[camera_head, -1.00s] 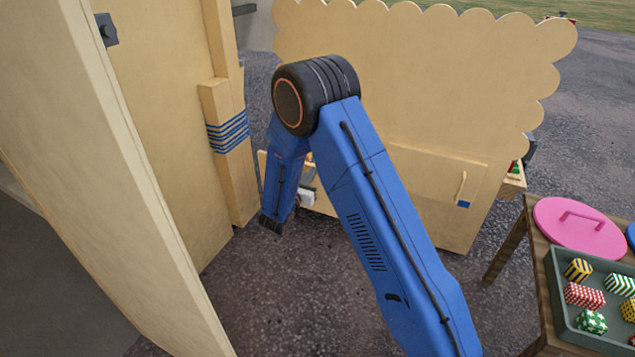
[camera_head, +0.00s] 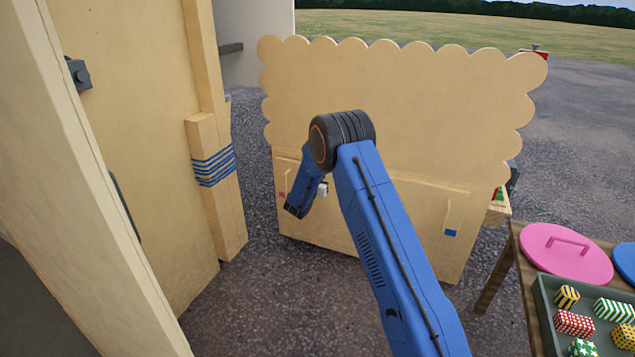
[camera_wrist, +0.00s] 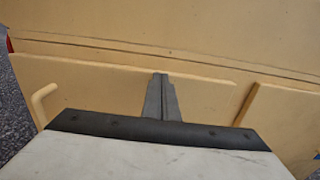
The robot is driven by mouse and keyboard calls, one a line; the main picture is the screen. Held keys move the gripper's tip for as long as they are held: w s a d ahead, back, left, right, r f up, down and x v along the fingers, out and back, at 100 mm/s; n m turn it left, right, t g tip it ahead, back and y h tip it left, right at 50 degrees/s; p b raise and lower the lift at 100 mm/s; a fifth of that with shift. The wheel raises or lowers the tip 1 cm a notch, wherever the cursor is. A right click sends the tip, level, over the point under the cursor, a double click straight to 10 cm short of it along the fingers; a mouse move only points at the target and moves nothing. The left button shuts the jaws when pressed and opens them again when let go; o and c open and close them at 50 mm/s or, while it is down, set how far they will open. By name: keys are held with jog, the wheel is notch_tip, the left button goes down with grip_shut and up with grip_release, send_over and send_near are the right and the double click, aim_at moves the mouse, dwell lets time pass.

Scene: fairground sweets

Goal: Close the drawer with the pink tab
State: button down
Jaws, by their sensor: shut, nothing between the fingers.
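The drawer with the pink tab (camera_head: 282,195) is at the lower left of the cream scalloped stand. In the head view its front looks level with the stand, and my arm hides part of it. In the wrist view the drawer front (camera_wrist: 90,88) spans the left and middle, with its handle (camera_wrist: 40,106) at the left; the pink tab is not visible there. My gripper (camera_wrist: 160,76) is shut and empty, its fingertips close before the upper part of this drawer front. I cannot tell whether they touch.
A second drawer with a blue tab (camera_head: 451,233) looks shut at the right. A wooden table with a pink lid (camera_head: 566,252) and a green tray (camera_head: 543,300) of patterned sweets stands right. A cream wall panel (camera_head: 130,120) rises left. Tarmac between is clear.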

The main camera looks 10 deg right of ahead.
jog(key=x, duration=0.3)
jog(key=shift+r, duration=0.2)
jog(key=shift+w+d, duration=0.1)
dwell(0.3)
